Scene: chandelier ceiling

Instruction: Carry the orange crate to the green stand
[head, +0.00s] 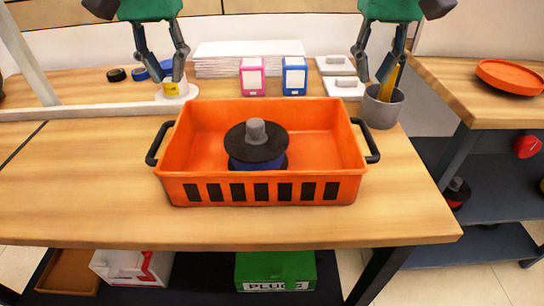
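The orange crate (262,188) sits upright on the wooden table in the head view, with a black handle at its left (160,143) and right (366,141) ends. A dark spool-like object with a grey knob (256,143) is inside it. My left gripper (167,80) hangs open above and behind the left handle, in front of a small yellow item. My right gripper (372,79) hangs open above and behind the right handle, by the grey cup. Neither touches the crate. I cannot make out a green stand.
Behind the crate are a paper stack (245,58), pink (252,78) and blue (294,77) boxes, tape rolls and a grey pencil cup (382,107). A second table at right holds an orange plate (511,76). A green box (275,271) sits below. Table space left of the crate is clear.

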